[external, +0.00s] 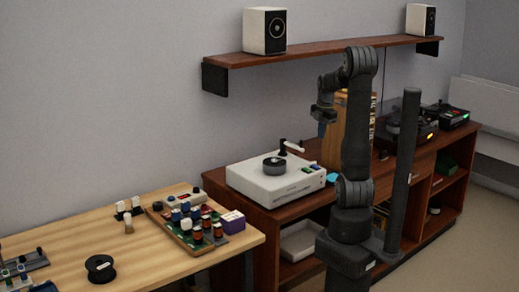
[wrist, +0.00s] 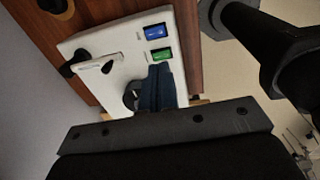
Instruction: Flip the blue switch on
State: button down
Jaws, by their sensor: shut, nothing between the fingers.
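The blue switch (wrist: 155,31) is a rocker on the white device (wrist: 125,35), near its edge in the wrist view. A green switch (wrist: 160,54) sits beside it. In the wrist view my gripper (wrist: 158,90) shows dark blue fingers, shut and empty, just below the green switch in the picture. The fingers hide part of the device.
On the device are a round dark knob (external: 274,166) and a white-tipped lever (external: 293,146). A wooden box (external: 345,130) stands behind my arm. A shelf (external: 320,47) with two speakers hangs above. A table (external: 150,260) with small parts is at left.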

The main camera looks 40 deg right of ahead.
aim_at(314, 165)
jog(key=shift+r, duration=0.35)
jog(key=shift+w+d, duration=0.1)
jog(key=shift+w, duration=0.5)
jog(key=f, duration=0.4)
jog(key=w+f, duration=0.1)
jog(key=f, duration=0.4)
jog(key=w+f, duration=0.1)
jog(key=f, duration=0.4)
